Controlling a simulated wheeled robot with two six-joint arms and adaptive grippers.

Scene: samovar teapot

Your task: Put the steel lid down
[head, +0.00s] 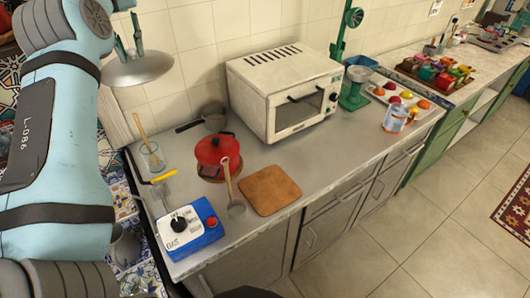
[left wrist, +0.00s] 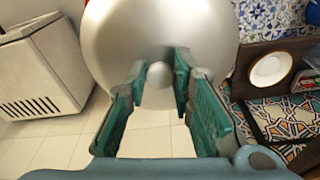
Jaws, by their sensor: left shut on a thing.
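The steel lid (head: 138,69) hangs in the air at the upper left of the head view, in front of the tiled wall. My left gripper (head: 130,45) is above it, shut on its knob. In the left wrist view the lid (left wrist: 150,30) is a broad shiny disc, and its round knob (left wrist: 159,75) sits between the fingers of my left gripper (left wrist: 158,78). My right gripper is not in view.
On the counter (head: 300,155) stand a red pot (head: 212,150), a ladle (head: 232,190), a wooden board (head: 269,190), a blue gas box (head: 190,232), a glass jar (head: 152,157), a small pan (head: 212,117) and a white oven (head: 285,85). Bare counter lies right of the board.

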